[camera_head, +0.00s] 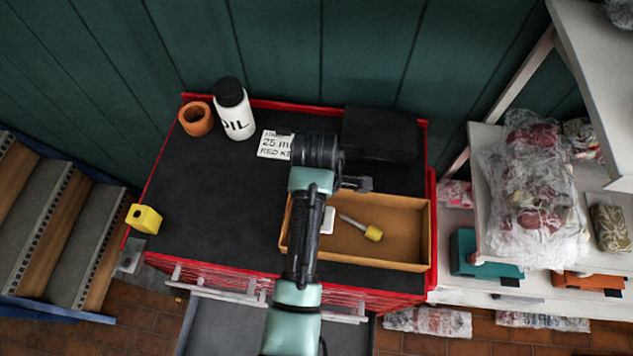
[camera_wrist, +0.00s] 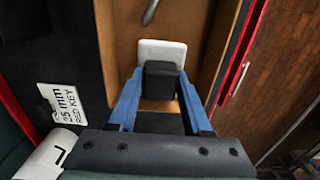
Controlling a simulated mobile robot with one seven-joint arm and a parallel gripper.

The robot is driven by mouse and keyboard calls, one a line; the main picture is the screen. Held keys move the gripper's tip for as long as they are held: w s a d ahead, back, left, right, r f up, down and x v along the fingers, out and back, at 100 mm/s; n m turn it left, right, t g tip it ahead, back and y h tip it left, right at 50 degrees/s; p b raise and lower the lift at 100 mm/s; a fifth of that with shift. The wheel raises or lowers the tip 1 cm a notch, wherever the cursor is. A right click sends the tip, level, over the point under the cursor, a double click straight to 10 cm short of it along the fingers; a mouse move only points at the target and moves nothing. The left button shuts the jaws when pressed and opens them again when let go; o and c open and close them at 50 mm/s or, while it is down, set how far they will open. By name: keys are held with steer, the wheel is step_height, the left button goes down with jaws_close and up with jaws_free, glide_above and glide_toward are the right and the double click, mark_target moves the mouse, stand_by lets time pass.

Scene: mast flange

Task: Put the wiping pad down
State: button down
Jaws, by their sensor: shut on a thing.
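The wiping pad has a white plate (camera_wrist: 162,50) and a dark block-shaped grip (camera_wrist: 160,82). My gripper (camera_wrist: 160,76) is shut on the dark grip, with one blue finger on each side. In the head view a white patch of the pad (camera_head: 328,220) shows beside my arm, within the outline of the shallow tan tray (camera_head: 400,264). I cannot tell whether the pad touches the tray floor or is held above it. My arm hides the gripper fingers and part of the pad in the head view.
A yellow-handled screwdriver (camera_head: 373,233) lies in the tray.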

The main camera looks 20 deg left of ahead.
steer(key=shift+f, duration=1.8)
steer(key=shift+c, duration=1.7)
jaws_free()
steer(key=shift+f, duration=0.1)
step_height(320, 180, up, 12)
steer(key=shift+f, duration=0.25)
steer(key=shift+r+p, duration=0.45)
steer(key=shift+p, duration=0.25)
